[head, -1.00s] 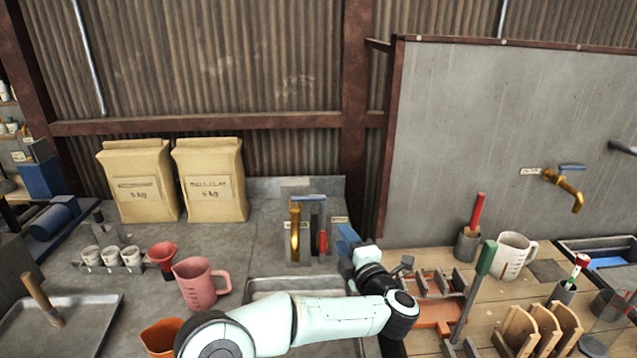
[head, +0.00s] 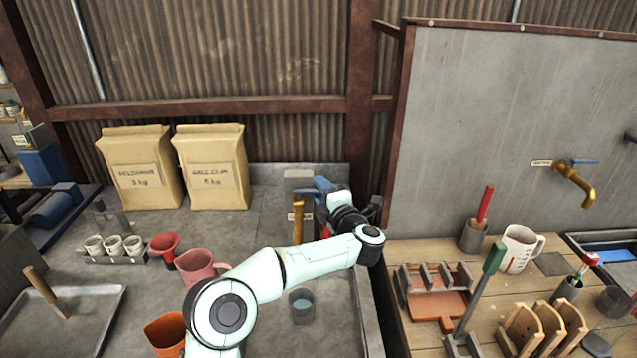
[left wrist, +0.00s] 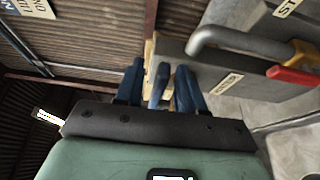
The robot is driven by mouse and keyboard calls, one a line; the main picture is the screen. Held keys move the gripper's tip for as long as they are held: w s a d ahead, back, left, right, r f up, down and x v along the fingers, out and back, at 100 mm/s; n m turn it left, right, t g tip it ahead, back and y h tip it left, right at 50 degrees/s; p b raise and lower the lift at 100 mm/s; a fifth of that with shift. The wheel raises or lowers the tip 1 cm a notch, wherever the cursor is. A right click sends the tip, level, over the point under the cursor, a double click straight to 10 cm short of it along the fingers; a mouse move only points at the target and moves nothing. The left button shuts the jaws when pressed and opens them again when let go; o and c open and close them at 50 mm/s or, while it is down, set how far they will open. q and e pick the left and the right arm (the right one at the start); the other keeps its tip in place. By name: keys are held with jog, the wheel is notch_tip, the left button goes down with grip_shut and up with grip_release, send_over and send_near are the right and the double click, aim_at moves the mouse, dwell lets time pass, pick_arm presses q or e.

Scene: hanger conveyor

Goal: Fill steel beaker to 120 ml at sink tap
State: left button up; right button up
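A small grey beaker (head: 301,310) stands upright in the sink basin, below the brass tap (head: 298,222); its inside looks bluish, and I cannot read a level. My left gripper (head: 322,187) is at the top of the tap, by its blue lever. In the left wrist view my left gripper (left wrist: 160,88) has its two dark blue fingers apart, with the narrow blue lever (left wrist: 158,90) between them and gaps showing on both sides. In the head view the gripper and wrist hide most of the lever. My right gripper is in neither view.
A grey tap with a red handle (left wrist: 293,75) is close to my left gripper. A pink jug (head: 200,265), an orange cup (head: 166,333) and a red funnel (head: 164,248) stand left of my arm. Two paper sacks (head: 212,170) stand behind. A wooden bench (head: 420,335) lies right.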

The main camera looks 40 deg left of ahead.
pick_arm(q)
jog(key=shift+x, duration=1.05)
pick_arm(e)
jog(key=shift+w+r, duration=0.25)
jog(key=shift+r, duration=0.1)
pick_arm(q)
grip_shut()
jog(key=m+t+h+b, duration=0.1)
jog(key=b, duration=0.1)
jog(key=s+m+t+b, duration=0.1)
jog(key=b, duration=0.1)
jog(key=shift+d+f+t+h, duration=0.15)
jog(key=shift+d+t+h, duration=0.25)
jog(key=shift+d+m+t+h+b, duration=0.25)
jog(key=shift+m+t+h+b, duration=0.35)
jog(key=shift+m+t+b, duration=0.15)
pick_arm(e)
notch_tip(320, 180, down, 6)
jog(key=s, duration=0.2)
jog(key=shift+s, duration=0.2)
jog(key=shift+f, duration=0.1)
